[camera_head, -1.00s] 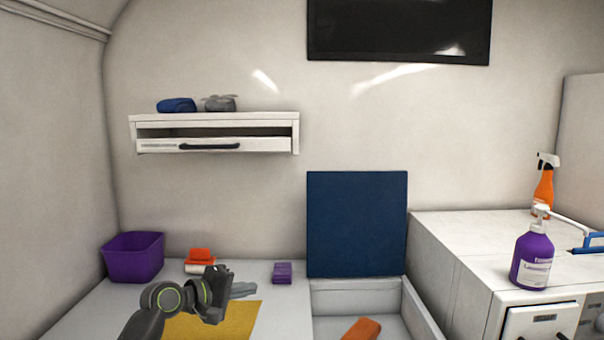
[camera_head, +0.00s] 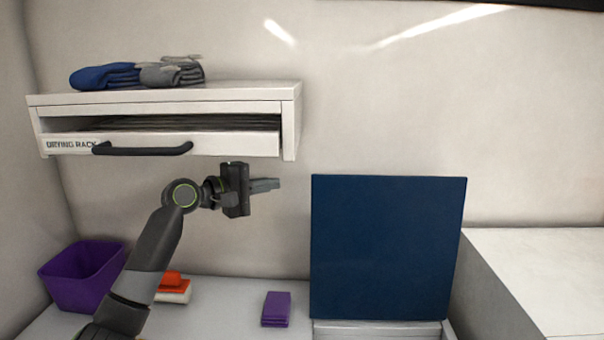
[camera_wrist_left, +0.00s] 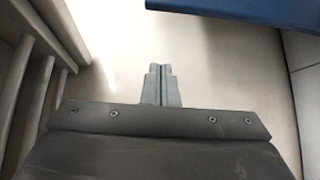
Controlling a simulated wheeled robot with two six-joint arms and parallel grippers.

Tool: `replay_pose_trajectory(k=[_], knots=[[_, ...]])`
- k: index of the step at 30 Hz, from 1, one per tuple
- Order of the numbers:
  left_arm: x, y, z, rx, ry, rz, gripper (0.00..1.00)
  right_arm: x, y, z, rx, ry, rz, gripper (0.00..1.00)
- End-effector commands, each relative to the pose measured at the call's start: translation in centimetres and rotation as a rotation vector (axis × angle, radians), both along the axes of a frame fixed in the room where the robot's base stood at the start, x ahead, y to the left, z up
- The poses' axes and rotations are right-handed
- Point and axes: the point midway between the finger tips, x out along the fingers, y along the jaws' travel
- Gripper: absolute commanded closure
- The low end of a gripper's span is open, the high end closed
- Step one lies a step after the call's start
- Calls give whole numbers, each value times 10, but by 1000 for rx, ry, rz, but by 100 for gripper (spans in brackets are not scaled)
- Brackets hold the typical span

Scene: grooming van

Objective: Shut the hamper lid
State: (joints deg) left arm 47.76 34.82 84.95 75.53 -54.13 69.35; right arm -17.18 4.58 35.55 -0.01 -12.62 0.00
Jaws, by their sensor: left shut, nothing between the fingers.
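The hamper lid (camera_head: 388,250) is a dark blue panel standing upright, raised at the back of the white hamper (camera_head: 378,331). Only the top of the hamper's rim shows at the bottom of the head view. My left gripper (camera_head: 268,184) is shut and empty, left of the lid near its top edge and apart from it. In the left wrist view the shut fingers (camera_wrist_left: 161,85) point toward the wall, and a blue edge of the lid (camera_wrist_left: 240,10) shows at the top right. My right gripper is not in view.
A white drying rack (camera_head: 165,120) with folded cloths (camera_head: 105,77) hangs just above my left gripper. A purple bin (camera_head: 82,275), an orange and white item (camera_head: 173,288) and a purple cloth stack (camera_head: 276,309) are on the counter. A white cabinet (camera_head: 545,270) stands at right.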

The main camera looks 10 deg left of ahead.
Motion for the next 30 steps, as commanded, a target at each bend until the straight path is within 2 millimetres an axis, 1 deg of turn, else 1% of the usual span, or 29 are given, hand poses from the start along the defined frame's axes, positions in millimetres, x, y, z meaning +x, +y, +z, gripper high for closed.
replay_pose_trajectory(k=[5, 15, 20, 21, 24, 30], knots=[[13, -12, 2, -5, 0, -2, 100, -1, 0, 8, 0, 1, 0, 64], [59, -52, -3, -4, 2, -3, 100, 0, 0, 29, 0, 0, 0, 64], [77, -68, -6, -3, 2, -3, 100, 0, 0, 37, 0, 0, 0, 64], [70, -66, -5, 1, -1, -1, 100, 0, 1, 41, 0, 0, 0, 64], [59, -67, -3, 1, -2, -1, 100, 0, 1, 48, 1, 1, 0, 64], [43, -71, -2, 1, -1, -1, 100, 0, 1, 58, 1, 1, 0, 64]])
